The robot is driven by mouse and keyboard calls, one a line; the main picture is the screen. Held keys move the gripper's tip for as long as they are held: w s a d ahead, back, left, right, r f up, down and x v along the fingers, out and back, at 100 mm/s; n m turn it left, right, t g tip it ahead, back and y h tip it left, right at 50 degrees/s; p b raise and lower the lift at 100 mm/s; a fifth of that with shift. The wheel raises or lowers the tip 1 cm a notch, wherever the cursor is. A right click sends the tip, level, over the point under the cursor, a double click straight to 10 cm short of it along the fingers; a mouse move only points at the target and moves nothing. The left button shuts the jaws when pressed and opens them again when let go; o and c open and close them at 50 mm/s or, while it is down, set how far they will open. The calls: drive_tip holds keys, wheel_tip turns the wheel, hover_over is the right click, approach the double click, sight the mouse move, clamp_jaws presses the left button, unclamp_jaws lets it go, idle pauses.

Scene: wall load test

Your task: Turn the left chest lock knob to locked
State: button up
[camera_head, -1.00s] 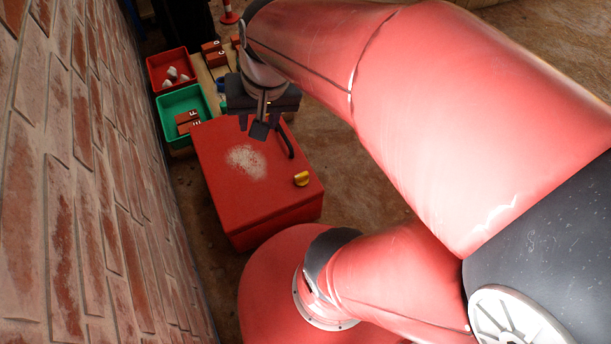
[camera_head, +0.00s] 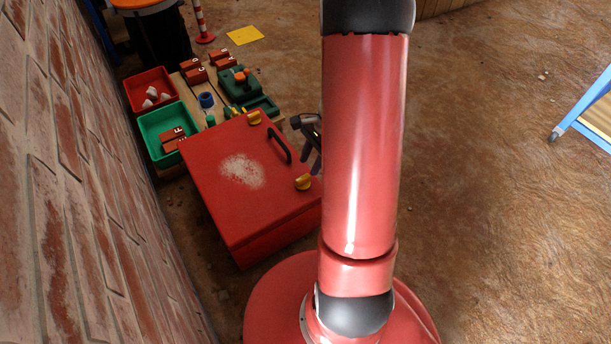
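The red chest (camera_head: 225,205) stands beside the brick wall, with a worn pale patch on its top. One yellow knob (camera_head: 254,118) is at the top's far corner and another yellow knob (camera_head: 303,182) at its near right corner. A black handle (camera_head: 280,146) lies between them. Lock positions are too small to read. My gripper (camera_head: 315,160) is just right of the chest, beside the handle and above and right of the nearer knob, apparently touching neither knob. My red arm partly hides it, so its opening cannot be made out.
Beyond the chest are a green bin (camera_head: 150,150) and a red bin (camera_head: 138,92) with white pieces, plus labelled red blocks and a green device (camera_head: 238,82). A striped post (camera_head: 201,22) stands farther back.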

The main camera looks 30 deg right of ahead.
sight(303, 177)
drive_tip(key=b+x, duration=0.1)
drive_tip(key=x, duration=0.4)
drive_tip(key=shift+a+f, duration=0.15)
drive_tip(key=shift+f, duration=0.1)
clamp_jaws()
